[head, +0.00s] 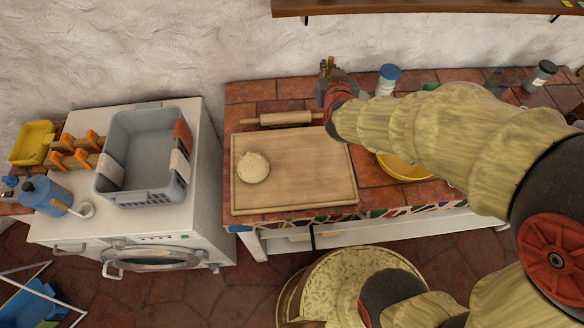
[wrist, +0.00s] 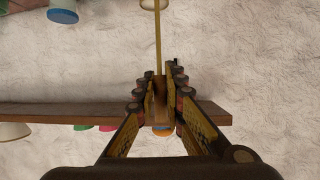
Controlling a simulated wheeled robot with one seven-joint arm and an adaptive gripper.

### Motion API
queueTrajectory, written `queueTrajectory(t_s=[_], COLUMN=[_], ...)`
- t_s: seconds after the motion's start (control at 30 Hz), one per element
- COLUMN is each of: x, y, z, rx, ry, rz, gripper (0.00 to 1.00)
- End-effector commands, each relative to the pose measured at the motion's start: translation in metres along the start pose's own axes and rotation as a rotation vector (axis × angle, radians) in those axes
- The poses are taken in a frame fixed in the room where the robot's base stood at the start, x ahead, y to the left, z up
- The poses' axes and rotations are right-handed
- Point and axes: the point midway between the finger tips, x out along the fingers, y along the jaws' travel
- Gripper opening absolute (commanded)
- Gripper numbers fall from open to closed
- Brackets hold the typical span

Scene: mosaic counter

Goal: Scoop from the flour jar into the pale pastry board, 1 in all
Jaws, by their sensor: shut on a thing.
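The pale pastry board (head: 320,170) lies flat on the tiled counter, with a round cream-coloured lump (head: 253,167) on its left part; I cannot tell if that is dough or flour. My gripper (head: 328,68) is above the counter's back, beyond the board's far right corner. In the wrist view my gripper (wrist: 160,95) is shut on a thin, long scoop handle (wrist: 157,45). The pale scoop end (wrist: 153,4) is cut off by the top edge, so its contents are hidden. I cannot identify the flour jar; my arm covers much of the right counter.
A rolling pin (head: 283,118) lies behind the board. A blue-lidded jar (head: 388,80) stands right of my gripper, and a yellow bowl (head: 405,168) is partly under my arm. A grey basket (head: 145,155) stands on the washing machine at left. A wall shelf (head: 420,5) hangs above.

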Motion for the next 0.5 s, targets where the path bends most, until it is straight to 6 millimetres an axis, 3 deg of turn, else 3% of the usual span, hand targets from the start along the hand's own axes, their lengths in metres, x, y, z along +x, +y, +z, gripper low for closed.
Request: queueTrajectory(t_s=[0.2,0.37,0.5], x=[-0.046,-0.074,-0.088], y=[-0.044,-0.06,-0.06], z=[0.048,0.087,0.12], rx=[-0.054,-0.085,-0.099], ry=[0.005,0.001,-0.003], rz=[-0.13,-0.201,-0.235], gripper=[0.0,0.0,0.0])
